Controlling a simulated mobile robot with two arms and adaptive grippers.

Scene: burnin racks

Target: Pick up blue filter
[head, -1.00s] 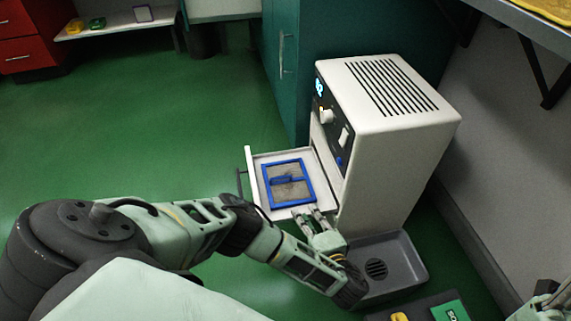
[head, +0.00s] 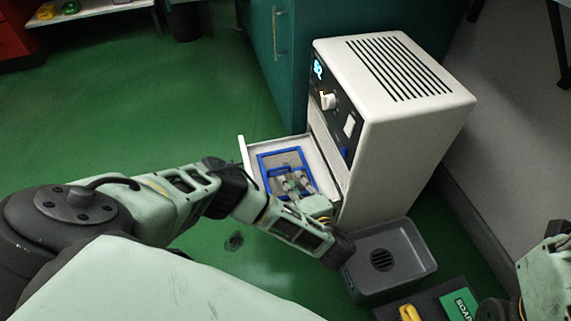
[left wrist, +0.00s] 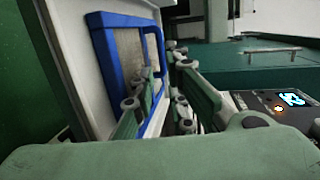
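The blue filter (head: 265,173), a square blue frame around a grey mesh, lies in the pulled-out white drawer (head: 243,157) of the white machine. My left gripper (head: 291,184) is over the filter in the head view and hides part of it, including most of its handle. In the left wrist view the filter (left wrist: 107,58) shows with its raised blue handle (left wrist: 160,50). The fingers of the left gripper (left wrist: 163,92) are apart there, with the handle near their tips. I see no firm grip on it. My right arm shows at the right edge; its fingers are not visible.
The white machine (head: 400,75) stands right of the drawer. A grey tray with a drain (head: 417,263) is below it. A teal cabinet (head: 277,65) stands behind.

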